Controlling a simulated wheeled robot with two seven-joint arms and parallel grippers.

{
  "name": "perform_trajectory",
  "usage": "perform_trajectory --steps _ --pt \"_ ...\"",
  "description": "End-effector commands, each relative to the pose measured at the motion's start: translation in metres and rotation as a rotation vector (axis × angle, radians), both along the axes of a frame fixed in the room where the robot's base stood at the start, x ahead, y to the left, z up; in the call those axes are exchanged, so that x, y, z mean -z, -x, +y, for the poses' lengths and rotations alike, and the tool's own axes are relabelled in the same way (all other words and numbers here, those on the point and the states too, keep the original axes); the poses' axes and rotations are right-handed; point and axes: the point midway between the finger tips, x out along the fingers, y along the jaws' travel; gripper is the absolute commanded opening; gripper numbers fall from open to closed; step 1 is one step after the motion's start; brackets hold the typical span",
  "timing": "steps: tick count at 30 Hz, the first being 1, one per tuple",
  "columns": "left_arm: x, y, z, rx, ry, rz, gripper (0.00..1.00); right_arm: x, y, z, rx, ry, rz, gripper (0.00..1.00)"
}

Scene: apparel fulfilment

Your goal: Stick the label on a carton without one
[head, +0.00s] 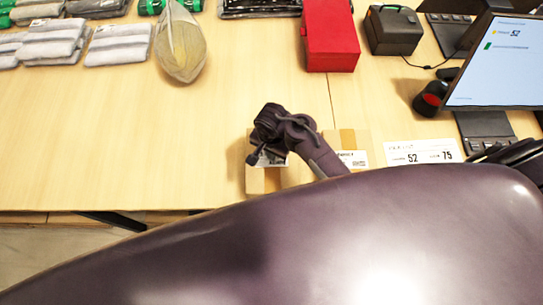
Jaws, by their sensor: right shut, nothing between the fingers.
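A small brown carton (256,182) sits near the table's front edge. My right gripper (262,157) is over its top, shut and empty. I cannot tell whether it touches the carton. A pale patch with dark marks, possibly a label (276,161), shows beside the fingers and is partly hidden by them. A second brown carton (347,138) is just to the right and carries a white printed label (352,159). My right arm hides its lower part. My left gripper is not in view.
A white card (423,151) reading 52 and 75 lies right of the cartons. A red box (330,38), black printer (393,30), scanner (430,98) and monitor (500,62) stand behind. Folded grey garments (118,45) lie back left.

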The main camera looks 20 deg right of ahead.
Motion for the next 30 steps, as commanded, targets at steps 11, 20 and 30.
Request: perform_trajectory --steps 11,20,30 --pt "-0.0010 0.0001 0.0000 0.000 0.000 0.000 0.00 0.0000 0.0002 -0.0002 0.000 0.000 0.000 0.00" --pt "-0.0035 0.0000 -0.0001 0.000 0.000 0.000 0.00 0.0003 0.0001 -0.0004 0.000 0.000 0.000 0.00" --pt "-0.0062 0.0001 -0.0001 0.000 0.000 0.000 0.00 0.0007 -0.0002 -0.0002 0.000 0.000 -0.001 0.00"
